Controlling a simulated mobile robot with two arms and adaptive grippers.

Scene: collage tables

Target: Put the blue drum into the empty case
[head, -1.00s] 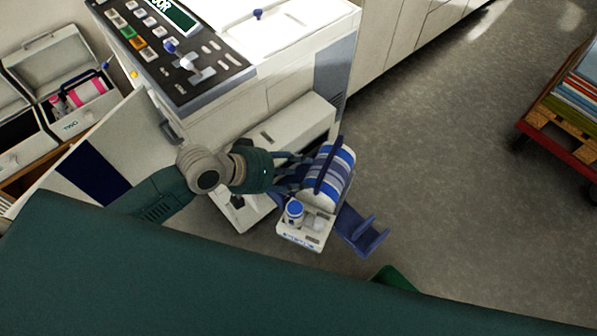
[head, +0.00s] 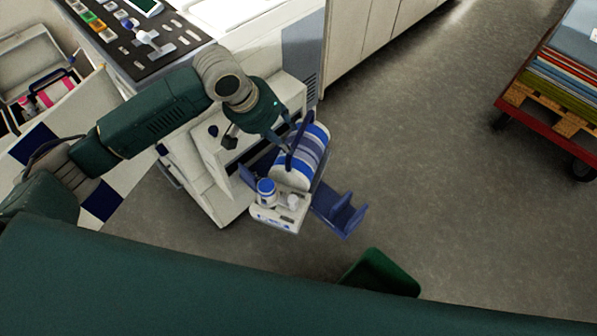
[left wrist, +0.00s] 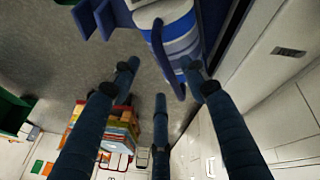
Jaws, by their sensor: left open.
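The blue drum (head: 308,152), a blue and white striped cylinder with a dark blue handle, rests with a small blue-capped bottle (head: 266,190) on a white base (head: 285,215). It also shows at the top of the left wrist view (left wrist: 180,35). My left gripper (head: 283,137) is open at the drum's handle, its fingers close beside it; whether they touch it I cannot tell. In the left wrist view the spread fingers (left wrist: 160,80) have the handle between them. An open case (head: 50,95) at the upper left holds a pink item. The empty case is not clearly visible. My right gripper is not in view.
A blue bracket-like stand (head: 340,213) is under the drum's base. A large white machine (head: 260,60) with a button panel stands behind. A red cart (head: 545,130) with stacked sheets is at the right.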

